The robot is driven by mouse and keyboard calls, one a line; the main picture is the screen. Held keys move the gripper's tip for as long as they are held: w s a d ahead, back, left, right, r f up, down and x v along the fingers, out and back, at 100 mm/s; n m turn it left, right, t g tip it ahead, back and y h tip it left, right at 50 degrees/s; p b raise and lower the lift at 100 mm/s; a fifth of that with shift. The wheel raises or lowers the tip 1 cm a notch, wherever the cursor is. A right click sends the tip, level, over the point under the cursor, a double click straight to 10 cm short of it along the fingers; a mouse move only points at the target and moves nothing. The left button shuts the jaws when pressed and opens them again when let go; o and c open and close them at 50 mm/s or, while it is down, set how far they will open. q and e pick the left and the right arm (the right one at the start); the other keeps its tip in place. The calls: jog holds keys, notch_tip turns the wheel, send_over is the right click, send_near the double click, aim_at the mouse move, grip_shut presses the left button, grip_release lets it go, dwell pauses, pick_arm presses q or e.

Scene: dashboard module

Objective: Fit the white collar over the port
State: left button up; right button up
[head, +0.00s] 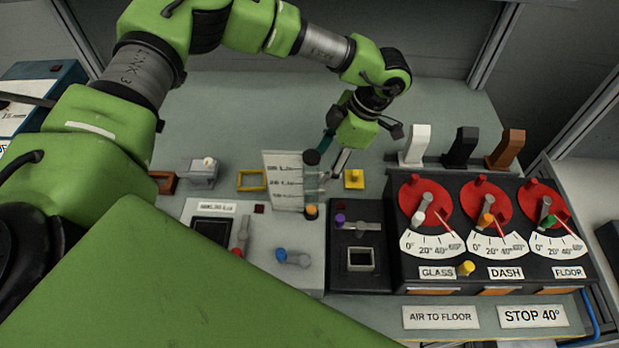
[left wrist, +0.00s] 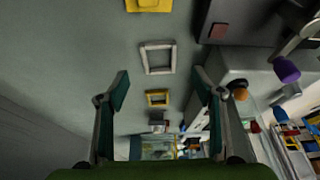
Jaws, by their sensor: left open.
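The white collar (left wrist: 158,57) is a square open frame lying flat on the grey bench in the left wrist view. I cannot pick it out in the head view, where the upright scale panel may hide it. My left gripper (head: 334,153) is over the bench behind the panel, pointing down. In the left wrist view its fingers (left wrist: 160,82) are open and empty, spread to either side of the collar's line and apart from it. The port seems to be the square, pale-rimmed stub (head: 361,259) on the dark module. My right gripper is not in view.
A yellow frame (head: 252,180) and a yellow block (head: 354,179) lie on the bench. The upright scale panel (head: 283,180) with its tube stands close to the left gripper. The dial box (head: 480,245) fills the right. The bench behind is clear.

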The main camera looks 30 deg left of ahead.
pick_arm(q)
jog(key=shift+a+f, duration=0.2)
jog(key=shift+f, duration=0.25)
jog(key=p+x, duration=0.2)
jog(key=x, duration=0.2)
jog(key=shift+s+a+f+p, duration=0.1)
jog(key=shift+s+f+p, duration=0.1)
jog(key=shift+p, duration=0.2)
jog(key=shift+f, duration=0.25)
jog(key=c, duration=0.8)
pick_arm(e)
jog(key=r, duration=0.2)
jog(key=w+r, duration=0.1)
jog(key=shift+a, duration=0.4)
